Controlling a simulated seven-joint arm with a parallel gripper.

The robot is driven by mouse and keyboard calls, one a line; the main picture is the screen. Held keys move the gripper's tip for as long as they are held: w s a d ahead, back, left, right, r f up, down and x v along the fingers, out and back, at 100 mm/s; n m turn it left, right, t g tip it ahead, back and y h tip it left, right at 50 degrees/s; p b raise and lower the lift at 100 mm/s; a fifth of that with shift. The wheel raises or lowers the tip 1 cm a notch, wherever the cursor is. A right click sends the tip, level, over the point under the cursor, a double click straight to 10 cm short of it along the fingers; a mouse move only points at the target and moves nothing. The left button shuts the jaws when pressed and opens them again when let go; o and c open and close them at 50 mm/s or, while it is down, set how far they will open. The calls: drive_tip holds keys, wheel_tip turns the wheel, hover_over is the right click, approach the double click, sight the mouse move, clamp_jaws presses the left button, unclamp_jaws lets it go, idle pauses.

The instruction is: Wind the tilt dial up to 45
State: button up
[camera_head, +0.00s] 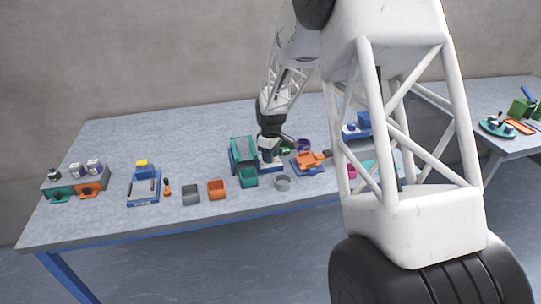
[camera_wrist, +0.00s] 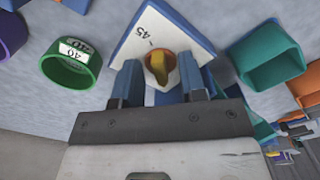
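The tilt dial is an orange round knob with a raised yellow bar (camera_wrist: 161,65), set on a white face (camera_wrist: 140,36) with blue edges. A printed "45" shows on that face, left of and above the knob. My gripper (camera_wrist: 160,72) has its two blue fingers apart, one on each side of the knob. I see no clear grip on it; whether a finger touches the knob's rim I cannot tell. In the head view my gripper (camera_head: 268,154) is low over the dial's blue base (camera_head: 271,167), and the knob is hidden there.
A green ring (camera_wrist: 70,68) labelled "40" and a purple ring (camera_wrist: 73,6) lie left of the dial in the wrist view. A teal bin (camera_wrist: 266,60) stands close on its right.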

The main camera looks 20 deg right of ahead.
drive_tip(key=shift+r, duration=3.9)
drive_tip(key=shift+s+d, duration=0.1)
drive_tip(key=shift+f, duration=3.9)
clamp_jaws()
